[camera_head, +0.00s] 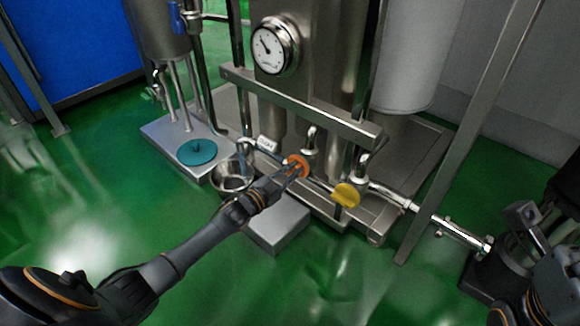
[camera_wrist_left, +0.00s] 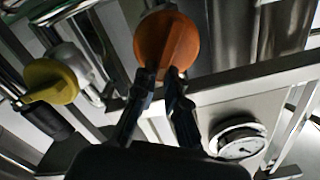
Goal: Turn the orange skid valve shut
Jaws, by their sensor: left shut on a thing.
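The orange skid valve (camera_head: 297,161) has a round orange handle on the pipe at the front of the skid. My left gripper (camera_head: 293,170) reaches it from the front left, with its fingers at the handle. In the left wrist view the orange valve handle (camera_wrist_left: 167,44) fills the upper middle, and my left gripper (camera_wrist_left: 160,80) is shut on its raised grip, one finger on each side. The fingers hide part of the handle. My right arm shows at the lower right of the head view, but its fingertips cannot be made out.
A yellow valve handle (camera_head: 346,195) sits on the same pipe to the right. A metal bowl (camera_head: 232,176) and a teal disc (camera_head: 197,152) are to the left. A pressure gauge (camera_head: 271,48) and a steel crossbar (camera_head: 300,106) are above.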

